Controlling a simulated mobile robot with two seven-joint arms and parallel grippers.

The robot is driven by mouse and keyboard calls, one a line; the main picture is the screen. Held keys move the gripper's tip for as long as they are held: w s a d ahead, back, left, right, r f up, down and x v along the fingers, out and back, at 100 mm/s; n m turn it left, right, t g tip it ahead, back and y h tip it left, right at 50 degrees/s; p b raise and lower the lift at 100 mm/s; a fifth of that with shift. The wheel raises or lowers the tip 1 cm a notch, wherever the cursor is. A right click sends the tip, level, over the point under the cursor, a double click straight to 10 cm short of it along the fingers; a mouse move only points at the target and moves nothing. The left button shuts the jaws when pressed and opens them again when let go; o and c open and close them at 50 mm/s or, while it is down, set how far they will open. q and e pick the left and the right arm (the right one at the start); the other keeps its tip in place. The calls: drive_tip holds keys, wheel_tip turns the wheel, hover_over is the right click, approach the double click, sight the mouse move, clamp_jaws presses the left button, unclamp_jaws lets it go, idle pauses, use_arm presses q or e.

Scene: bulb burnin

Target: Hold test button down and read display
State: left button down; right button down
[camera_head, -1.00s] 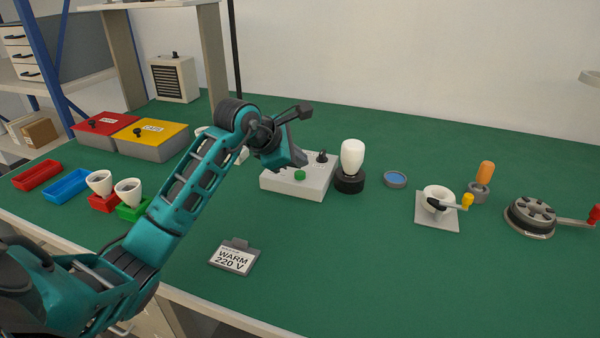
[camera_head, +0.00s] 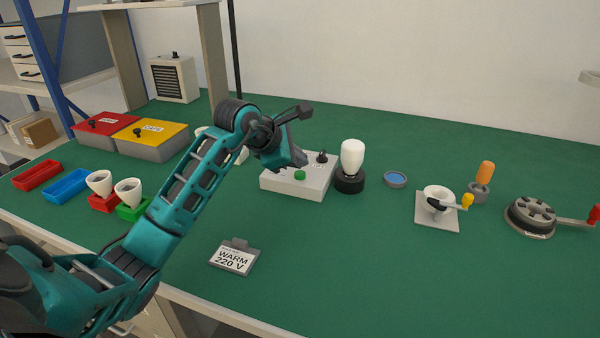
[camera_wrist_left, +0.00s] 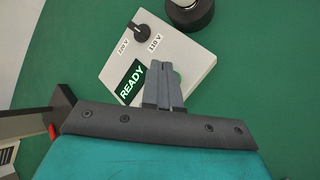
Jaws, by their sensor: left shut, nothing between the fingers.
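The grey test box (camera_head: 318,188) stands mid-table, with a green button (camera_head: 300,174) and a black knob (camera_head: 321,156) on top. In the left wrist view the box (camera_wrist_left: 188,62) shows its display (camera_wrist_left: 130,83), reading "READY" in white on green. The knob (camera_wrist_left: 139,32) sits by the labels 220 V and 110 V. My left gripper (camera_wrist_left: 162,66) is shut and empty, its fingers pointing over the box; in the head view it (camera_head: 297,165) is just behind the button. My right gripper is out of view.
A white bulb (camera_head: 352,157) stands in a black socket (camera_head: 349,183) right of the box. A card reading "WARM 220 V" (camera_head: 233,257) lies in front. Crank devices stand right; bins, cups and red and yellow lidded boxes left. The front middle table is clear.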

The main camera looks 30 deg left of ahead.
sight(298, 175)
use_arm(q)
drive_tip(key=shift+f, duration=0.15)
drive_tip(key=shift+f+b, duration=0.3)
drive_tip(key=shift+b, duration=0.05)
drive_tip(key=shift+f+b, duration=0.4)
drive_tip(key=shift+f, duration=0.1)
idle(0.6)
drive_tip(key=shift+r, duration=0.2)
idle(1.4)
drive_tip(key=shift+r+p, duration=0.65)
drive_tip(key=shift+r, duration=0.1)
wheel_tip(298, 175, up, 5)
drive_tip(key=p, duration=0.3)
drive_tip(key=shift+p, duration=0.3)
